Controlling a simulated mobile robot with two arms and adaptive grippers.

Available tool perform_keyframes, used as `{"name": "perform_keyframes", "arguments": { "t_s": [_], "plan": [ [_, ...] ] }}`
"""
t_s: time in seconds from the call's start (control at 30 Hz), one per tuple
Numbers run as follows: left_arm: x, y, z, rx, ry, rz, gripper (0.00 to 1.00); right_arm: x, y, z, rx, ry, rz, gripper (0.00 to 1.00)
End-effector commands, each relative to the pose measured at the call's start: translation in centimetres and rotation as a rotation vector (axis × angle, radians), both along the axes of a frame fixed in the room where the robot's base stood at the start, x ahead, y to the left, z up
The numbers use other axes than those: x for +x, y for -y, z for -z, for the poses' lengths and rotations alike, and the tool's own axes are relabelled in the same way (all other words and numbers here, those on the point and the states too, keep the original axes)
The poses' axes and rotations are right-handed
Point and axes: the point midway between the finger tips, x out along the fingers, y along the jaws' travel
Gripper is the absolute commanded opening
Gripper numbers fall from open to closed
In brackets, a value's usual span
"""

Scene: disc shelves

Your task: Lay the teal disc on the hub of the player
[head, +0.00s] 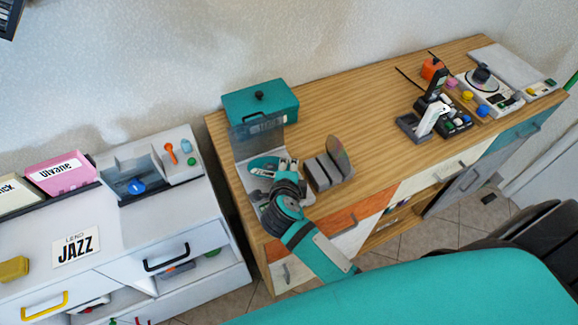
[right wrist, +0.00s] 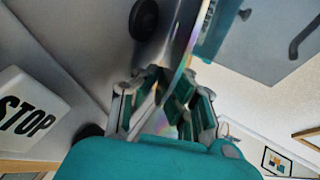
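The player (head: 246,181) is a pale unit with a raised clear lid at the left end of the wooden cabinet. My right gripper (head: 280,172) is over it. In the right wrist view its fingers (right wrist: 167,100) are shut on a thin disc (right wrist: 183,42), seen nearly edge-on with a shiny rainbow face. In the head view the teal disc (head: 262,163) shows at the fingertips, partly hidden by them. A round black part, seemingly the hub (right wrist: 143,19), is on the player's grey surface, apart from the disc. My left gripper is out of view.
A grey slotted rack (head: 322,173) with another disc (head: 340,152) stands just right of the player. A teal lidded box (head: 260,103) is behind it. A white STOP button (right wrist: 28,112) is close by. The cabinet top's middle is clear.

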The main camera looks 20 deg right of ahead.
Motion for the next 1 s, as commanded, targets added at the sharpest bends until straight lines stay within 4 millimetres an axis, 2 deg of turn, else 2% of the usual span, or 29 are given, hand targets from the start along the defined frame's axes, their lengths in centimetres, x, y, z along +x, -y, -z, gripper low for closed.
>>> {"name": "perform_keyframes", "arguments": {
  "t_s": [0.8,1.0],
  "plan": [
    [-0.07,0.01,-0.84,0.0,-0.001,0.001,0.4,-0.01,0.01,-0.01,0.0,0.0,0.0,0.0],
    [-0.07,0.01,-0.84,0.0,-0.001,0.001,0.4,-0.01,0.01,-0.01,0.0,0.0,0.0,0.29]
  ]
}}
